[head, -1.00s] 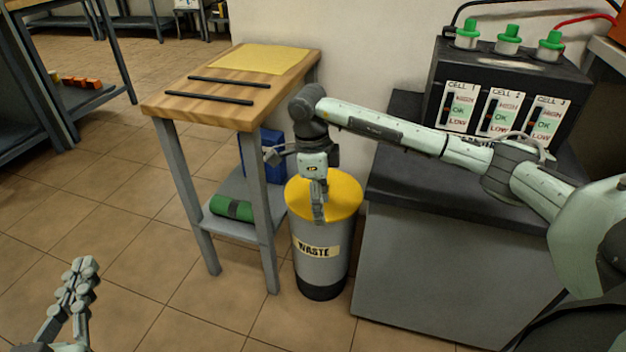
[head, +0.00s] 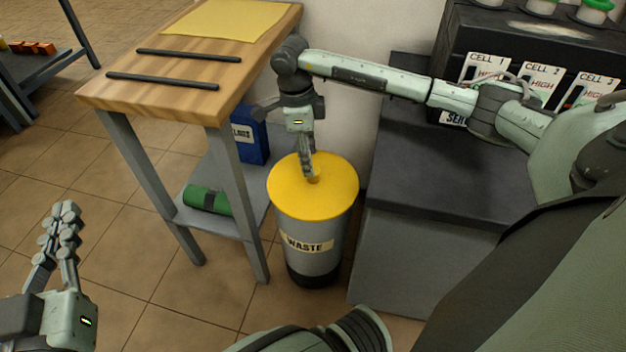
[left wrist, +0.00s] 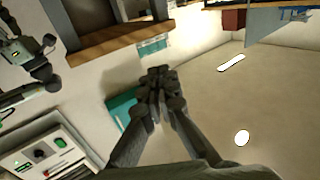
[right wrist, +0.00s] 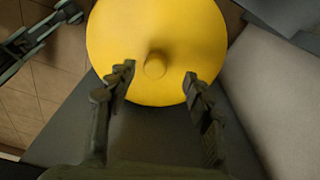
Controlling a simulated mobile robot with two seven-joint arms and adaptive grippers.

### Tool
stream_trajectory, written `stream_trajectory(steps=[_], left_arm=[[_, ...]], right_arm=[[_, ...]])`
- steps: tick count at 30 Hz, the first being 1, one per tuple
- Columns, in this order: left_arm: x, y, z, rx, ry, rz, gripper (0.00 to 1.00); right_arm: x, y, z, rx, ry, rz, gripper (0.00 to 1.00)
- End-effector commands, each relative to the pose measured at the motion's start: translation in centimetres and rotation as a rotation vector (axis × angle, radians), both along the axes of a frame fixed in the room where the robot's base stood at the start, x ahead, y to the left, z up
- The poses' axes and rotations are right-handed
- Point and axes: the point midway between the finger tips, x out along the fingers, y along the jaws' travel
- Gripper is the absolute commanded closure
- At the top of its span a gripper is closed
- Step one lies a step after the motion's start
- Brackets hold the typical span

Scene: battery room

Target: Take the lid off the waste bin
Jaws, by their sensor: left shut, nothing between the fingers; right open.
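The waste bin (head: 310,235) is a grey cylinder with a dark base and a WASTE label. It stands on the floor between the wooden-topped table and the dark cabinet. Its yellow lid (head: 335,190) sits on top, and the lid also fills the upper part of the right wrist view (right wrist: 190,45). A small round yellow knob (right wrist: 155,66) rises at its middle. My right gripper (right wrist: 161,75) is open above the lid, with its fingers on either side of the knob and apart from it. My left gripper (head: 66,212) is shut and empty, at the lower left, away from the bin.
The wooden-topped table (head: 200,97) stands left of the bin, with a green roll (head: 206,199) and a blue container (head: 250,140) on its shelf. The dark-topped cabinet (head: 430,180) is close on the right. Open tiled floor lies at the left.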

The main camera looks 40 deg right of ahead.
Motion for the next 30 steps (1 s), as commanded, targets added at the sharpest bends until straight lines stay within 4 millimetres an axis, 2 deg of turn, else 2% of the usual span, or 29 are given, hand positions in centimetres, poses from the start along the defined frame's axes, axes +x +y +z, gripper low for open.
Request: stream_trajectory(steps=[6, 9, 19, 30], left_arm=[[-0.2, -0.5, 1.2, -0.027, -0.054, -0.010, 1.00], [-0.3, -0.8, 2.0, -0.045, -0.090, -0.016, 1.00], [-0.5, -0.9, 2.5, -0.055, -0.108, -0.020, 1.00], [-0.5, -0.9, 2.5, -0.055, -0.108, -0.020, 1.00]], right_arm=[[-1.3, -0.2, -3.2, 0.000, 0.004, 0.001, 0.48], [-1.2, -0.3, -4.4, 0.000, 0.001, 0.000, 0.48], [-1.2, -0.4, -4.9, 0.000, 0.000, 0.001, 0.49], [-1.2, -0.4, -4.9, 0.000, 0.000, 0.001, 0.95]])
